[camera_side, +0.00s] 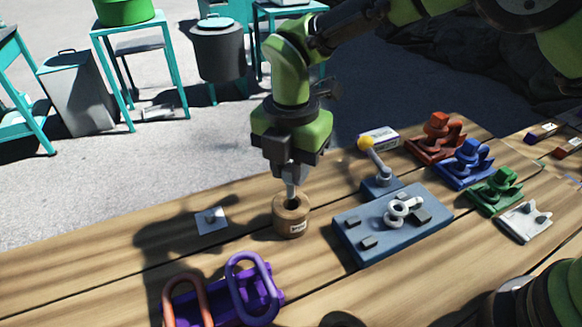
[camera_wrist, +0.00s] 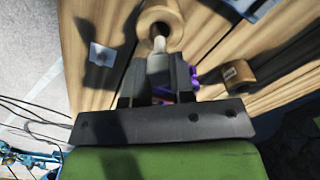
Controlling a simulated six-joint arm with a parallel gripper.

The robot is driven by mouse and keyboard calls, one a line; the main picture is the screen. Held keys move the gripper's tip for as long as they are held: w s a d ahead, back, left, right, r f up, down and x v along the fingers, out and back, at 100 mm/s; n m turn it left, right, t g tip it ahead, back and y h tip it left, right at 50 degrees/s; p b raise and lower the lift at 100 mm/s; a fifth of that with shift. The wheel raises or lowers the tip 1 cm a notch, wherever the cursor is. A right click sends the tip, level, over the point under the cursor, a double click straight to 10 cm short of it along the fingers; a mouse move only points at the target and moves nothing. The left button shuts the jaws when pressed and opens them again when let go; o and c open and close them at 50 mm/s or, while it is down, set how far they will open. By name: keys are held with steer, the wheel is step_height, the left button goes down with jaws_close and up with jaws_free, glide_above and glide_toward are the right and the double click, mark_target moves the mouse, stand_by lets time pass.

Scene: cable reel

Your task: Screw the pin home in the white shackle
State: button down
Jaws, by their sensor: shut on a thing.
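My gripper (camera_side: 291,178) points straight down above a round wooden holder (camera_side: 289,220) with a hole in its top and a small label. It is shut on a pale grey pin (camera_side: 291,193), whose lower end is at or in the hole; how deep I cannot tell. In the wrist view the pin (camera_wrist: 158,47) shows between the fingers, in front of the holder (camera_wrist: 174,15). A white shackle (camera_side: 399,208) sits on a blue-grey fixture plate (camera_side: 365,239) to the right, clear of my gripper.
A yellow-knobbed lever (camera_side: 376,158) stands behind the plate. Red (camera_side: 437,137), blue (camera_side: 466,163), green (camera_side: 496,190) and white (camera_side: 525,222) blocks line the right side. A purple rack (camera_side: 262,294) with loops is at front left. A small pale plate (camera_side: 212,220) lies left of the holder.

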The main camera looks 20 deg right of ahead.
steer(key=s+d, duration=0.4)
steer(key=d, duration=0.3)
steer(key=s+d+f, duration=0.1)
steer(key=s+d, duration=0.4)
steer(key=d, duration=0.3)
stand_by(0.3)
steer(key=shift+f, duration=1.05)
stand_by(0.8)
